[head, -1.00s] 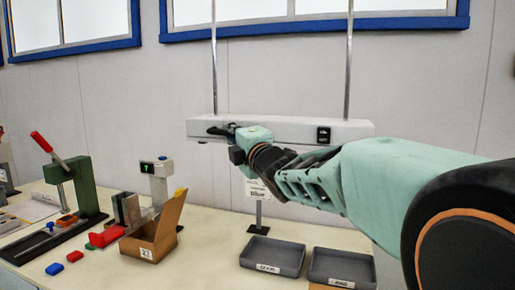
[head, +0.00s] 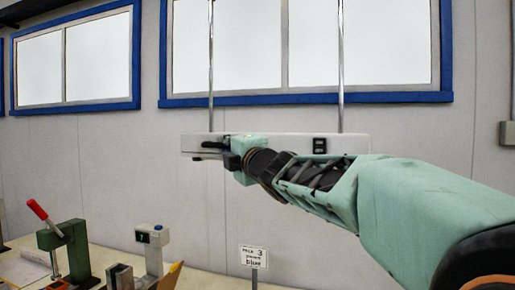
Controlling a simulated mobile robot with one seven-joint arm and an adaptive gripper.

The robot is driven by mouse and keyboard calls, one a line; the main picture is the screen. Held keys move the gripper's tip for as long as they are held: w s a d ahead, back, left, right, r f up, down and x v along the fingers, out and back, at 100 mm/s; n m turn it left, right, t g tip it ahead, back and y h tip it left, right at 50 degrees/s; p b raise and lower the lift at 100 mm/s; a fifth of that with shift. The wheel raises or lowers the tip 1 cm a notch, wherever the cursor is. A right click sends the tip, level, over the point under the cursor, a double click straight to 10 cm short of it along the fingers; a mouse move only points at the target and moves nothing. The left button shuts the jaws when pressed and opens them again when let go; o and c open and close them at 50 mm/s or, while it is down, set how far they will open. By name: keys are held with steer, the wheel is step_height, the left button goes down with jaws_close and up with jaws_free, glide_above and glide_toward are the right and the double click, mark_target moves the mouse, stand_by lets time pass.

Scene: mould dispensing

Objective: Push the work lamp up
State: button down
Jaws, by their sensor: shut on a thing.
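The work lamp (head: 285,143) is a long white bar hanging level from two thin metal rods in front of the wall. A small black switch panel (head: 320,146) is on its right part. My gripper (head: 208,149) is at the lamp's left part, with its dark fingers shut on the lamp's body. My wrist and arm reach in from the right and cover part of the lamp's lower edge. The exact finger contact is small and partly hidden.
A blue-framed window (head: 305,99) is behind and above the lamp. Below are a sign on a stand (head: 254,257), a green press with a red handle (head: 65,240) and a grey device with a small display (head: 152,236). The wall space around the lamp is clear.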

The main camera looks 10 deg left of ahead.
steer(key=shift+s+r, duration=0.1)
steer(key=shift+r, duration=0.45)
steer(key=c, duration=2.5)
jaws_free()
steer(key=o, duration=0.5)
steer(key=shift+o, duration=0.2)
steer(key=shift+f, duration=0.15)
steer(key=shift+f, duration=0.1)
